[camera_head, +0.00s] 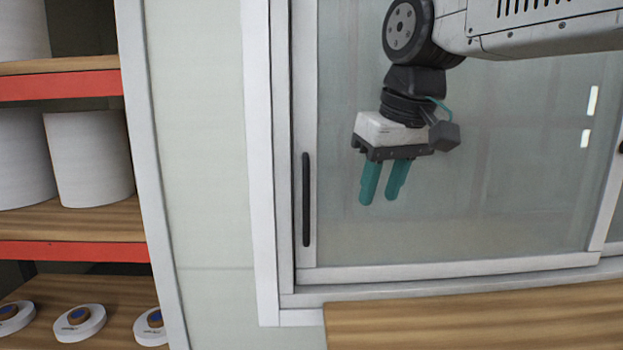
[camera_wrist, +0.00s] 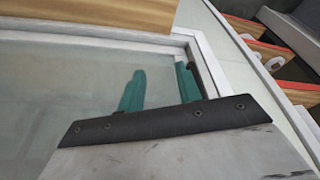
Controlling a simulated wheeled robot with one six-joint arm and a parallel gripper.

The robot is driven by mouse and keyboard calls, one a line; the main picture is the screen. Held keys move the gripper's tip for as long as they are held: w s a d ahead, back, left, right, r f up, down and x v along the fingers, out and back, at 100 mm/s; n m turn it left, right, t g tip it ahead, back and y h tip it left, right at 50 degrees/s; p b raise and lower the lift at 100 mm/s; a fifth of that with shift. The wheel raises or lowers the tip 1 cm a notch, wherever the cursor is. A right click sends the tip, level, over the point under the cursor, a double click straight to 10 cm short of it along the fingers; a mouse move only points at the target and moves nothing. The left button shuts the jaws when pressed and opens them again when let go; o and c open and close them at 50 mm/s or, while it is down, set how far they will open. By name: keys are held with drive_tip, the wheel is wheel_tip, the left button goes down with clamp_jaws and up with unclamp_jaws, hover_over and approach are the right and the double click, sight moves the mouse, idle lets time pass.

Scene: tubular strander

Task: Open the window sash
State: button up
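The window sash (camera_head: 450,268) has a pale grey frame around a large glass pane and fills the middle and right of the head view. Its dark vertical handle (camera_head: 306,199) is on the left stile. My gripper (camera_head: 379,203) has two teal fingers pointing down, with a clear gap between them and nothing in it. It is in front of the glass, right of the handle and apart from it. In the wrist view, the fingers (camera_wrist: 158,90) show against the pane, and the sash frame (camera_wrist: 205,65) runs behind them. The handle is mostly hidden there.
A wooden surface (camera_head: 480,318) lies below the window. A shelf unit with red-edged boards (camera_head: 60,85) stands at the left, holding white cylinders (camera_head: 88,158) and small white discs (camera_head: 80,322). A pale wall strip (camera_head: 200,150) separates it from the window.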

wheel_tip(320, 180, up, 6)
drive_tip(key=f+n+y, duration=0.1)
drive_tip(key=n, duration=0.1)
hover_over(308, 170)
drive_tip(key=s+d, duration=0.1)
drive_tip(key=s, duration=0.1)
drive_tip(key=shift+w+r, duration=0.1)
drive_tip(key=shift+r, duration=0.15)
drive_tip(key=x, duration=0.6)
drive_tip(key=shift+w, duration=0.15)
drive_tip(key=shift+w+a+f, duration=0.1)
drive_tip(key=shift+w+f, duration=0.15)
drive_tip(key=shift+f, duration=0.35)
clamp_jaws()
